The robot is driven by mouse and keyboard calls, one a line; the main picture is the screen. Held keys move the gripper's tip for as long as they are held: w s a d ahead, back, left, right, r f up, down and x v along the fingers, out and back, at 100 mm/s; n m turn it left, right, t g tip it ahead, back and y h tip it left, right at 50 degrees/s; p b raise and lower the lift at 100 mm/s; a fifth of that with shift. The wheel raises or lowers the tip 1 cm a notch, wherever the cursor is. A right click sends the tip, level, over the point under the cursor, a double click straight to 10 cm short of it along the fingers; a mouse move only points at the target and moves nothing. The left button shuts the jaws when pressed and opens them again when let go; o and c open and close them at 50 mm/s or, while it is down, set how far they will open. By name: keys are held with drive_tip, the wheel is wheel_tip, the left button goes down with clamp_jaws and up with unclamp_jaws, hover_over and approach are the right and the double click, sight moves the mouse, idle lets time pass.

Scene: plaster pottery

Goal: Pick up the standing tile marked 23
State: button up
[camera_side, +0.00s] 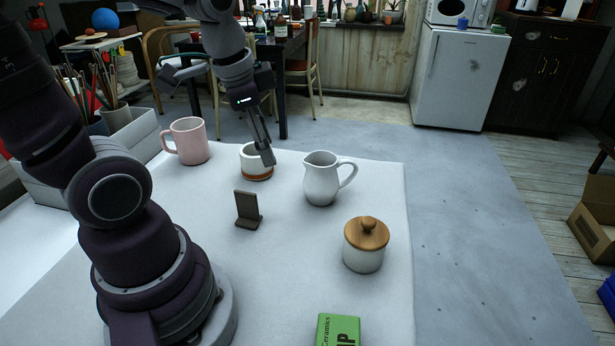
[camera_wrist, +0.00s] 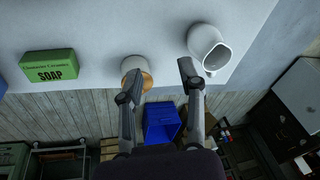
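A small dark tile (camera_side: 246,204) stands upright on a low dark foot on the white table in the side view. No number can be read on the face I see, and I cannot find the tile in the wrist view. My gripper (camera_side: 266,158) is above and behind the tile, apart from it, with its fingertips in front of a white cup with an orange-brown base (camera_side: 257,174) in the side view. In the wrist view my gripper (camera_wrist: 158,84) has its two fingers spread apart, with nothing held between them.
A pink mug (camera_side: 188,141) stands at the back left. A white pitcher (camera_side: 322,180) and a wooden-lidded jar (camera_side: 363,255) stand to the tile's right. A green soap box (camera_side: 338,331) lies at the front. The table between tile and jar is clear.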

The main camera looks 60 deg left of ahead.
sight(245, 192)
drive_tip(key=a+f+m+g, duration=0.1)
drive_tip(key=a+f, duration=0.1)
drive_tip(key=s+a+f+m+g, duration=0.1)
drive_tip(key=a+f+m, duration=0.1)
drive_tip(key=a, duration=0.1)
drive_tip(key=a+f+m+g, duration=0.1)
drive_tip(key=a+f+m, duration=0.1)
drive_tip(key=a, duration=0.1)
drive_tip(key=shift+s+f+h, duration=0.1)
drive_tip(key=shift+s+h, duration=0.05)
drive_tip(key=shift+h, duration=0.25)
drive_tip(key=shift+m, duration=0.3)
wheel_tip(245, 192, down, 10)
drive_tip(key=shift+a+f, duration=0.1)
drive_tip(key=shift+a, duration=0.05)
clamp_jaws()
